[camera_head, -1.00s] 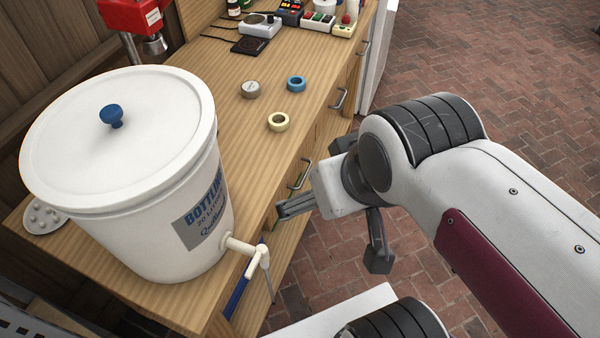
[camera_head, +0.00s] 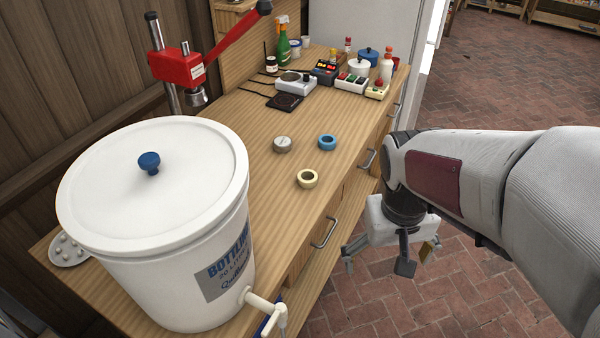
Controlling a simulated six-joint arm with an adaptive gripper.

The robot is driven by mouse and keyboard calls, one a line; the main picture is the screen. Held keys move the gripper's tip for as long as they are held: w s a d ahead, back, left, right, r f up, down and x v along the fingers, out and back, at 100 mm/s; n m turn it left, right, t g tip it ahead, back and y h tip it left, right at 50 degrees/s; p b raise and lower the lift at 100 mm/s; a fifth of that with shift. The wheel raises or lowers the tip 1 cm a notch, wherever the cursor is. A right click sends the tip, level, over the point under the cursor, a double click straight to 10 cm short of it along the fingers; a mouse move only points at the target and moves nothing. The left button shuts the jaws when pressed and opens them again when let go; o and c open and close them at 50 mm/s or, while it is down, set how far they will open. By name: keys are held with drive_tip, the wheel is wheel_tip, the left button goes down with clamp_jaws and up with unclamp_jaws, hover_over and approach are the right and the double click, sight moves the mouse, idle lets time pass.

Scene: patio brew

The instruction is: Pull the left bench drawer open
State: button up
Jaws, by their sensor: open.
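The wooden bench (camera_head: 250,130) runs away from me with its drawer fronts on the right side. The left drawer (camera_head: 303,258) is the nearest one, just past the white bucket, and looks shut. Its metal bar handle (camera_head: 325,232) is in clear view. My gripper (camera_head: 388,262) hangs over the brick floor, to the right of the handle and apart from it. Its fingers are spread, pointing downward, with nothing between them.
A lidded white bottling bucket (camera_head: 155,190) with a tap (camera_head: 268,308) stands at the bench's near end. Tape rolls (camera_head: 308,179) lie on the top. Farther handles (camera_head: 369,160) line the front. A red capper (camera_head: 180,66) stands at the back. The brick floor (camera_head: 470,290) beside the bench is open.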

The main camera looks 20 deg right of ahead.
drive_tip(key=w+d+f+n, duration=0.1)
drive_tip(key=w+d+f, duration=0.3)
drive_tip(key=d+f, duration=0.35)
drive_tip(key=w+d+f+n+h, duration=0.1)
drive_tip(key=w+d+f, duration=0.3)
drive_tip(key=d+f, duration=0.35)
drive_tip(key=w+d+f, duration=0.4)
drive_tip(key=d+f, duration=0.3)
drive_tip(key=f, duration=0.1)
drive_tip(key=w+f+n+t+y, duration=0.1)
drive_tip(key=w+f+n+t, duration=0.15)
drive_tip(key=f, duration=0.55)
drive_tip(key=w+f+n+t+y, duration=0.1)
drive_tip(key=w+f+t+y, duration=0.15)
drive_tip(key=f, duration=0.45)
drive_tip(key=w+a+r+n+t+y, duration=0.1)
drive_tip(key=w+a+n+t+y, duration=0.15)
drive_tip(key=a, duration=0.35)
drive_tip(key=w+a+n+t+y, duration=0.1)
drive_tip(key=w+a+t+y, duration=0.2)
drive_tip(key=a, duration=0.4)
drive_tip(key=s+a+r+n+t+y, duration=0.1)
drive_tip(key=s+a+r+n+y, duration=0.1)
drive_tip(key=r+y, duration=0.4)
wheel_tip(320, 180, up, 5)
drive_tip(key=shift+a+f+n, duration=0.15)
drive_tip(key=shift+a+n, duration=0.15)
drive_tip(key=shift+a, duration=0.25)
drive_tip(key=shift+w+a, duration=0.15)
